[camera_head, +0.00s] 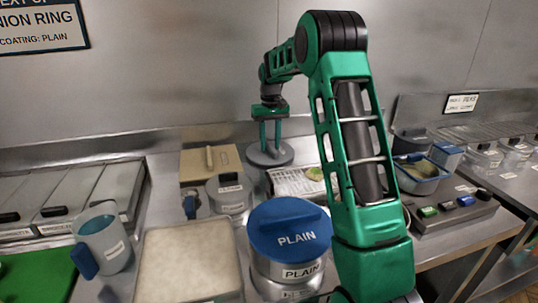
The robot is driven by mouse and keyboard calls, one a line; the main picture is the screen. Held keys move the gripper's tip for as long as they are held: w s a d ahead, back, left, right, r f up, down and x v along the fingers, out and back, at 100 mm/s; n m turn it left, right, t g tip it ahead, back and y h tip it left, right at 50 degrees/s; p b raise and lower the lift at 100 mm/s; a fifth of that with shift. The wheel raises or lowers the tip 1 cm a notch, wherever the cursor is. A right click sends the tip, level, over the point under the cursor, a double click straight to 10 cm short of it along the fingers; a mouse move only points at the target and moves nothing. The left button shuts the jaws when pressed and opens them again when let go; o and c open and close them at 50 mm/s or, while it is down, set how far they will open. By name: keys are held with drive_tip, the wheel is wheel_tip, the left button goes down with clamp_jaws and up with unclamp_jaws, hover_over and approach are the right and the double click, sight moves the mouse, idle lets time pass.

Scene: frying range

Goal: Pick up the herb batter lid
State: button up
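My gripper (270,145) points straight down at the back of the counter, left of my upper arm. Its two green fingers stand apart, with their tips at the top of a round grey lid (284,158). A small dark handle seems to sit between the tips, but whether they press on it is too small to tell. No writing shows on this lid, so I cannot confirm it is the herb batter lid. I cannot tell whether it rests on a pot or is raised.
A pot with a blue lid marked PLAIN (290,228) stands in front. A smaller grey pot (230,197), a beige box (193,163), a pale tray (190,262) and a blue-handled jug (103,240) crowd the left.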

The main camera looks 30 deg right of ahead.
drive_tip(key=shift+f, duration=0.15)
clamp_jaws()
idle(0.4)
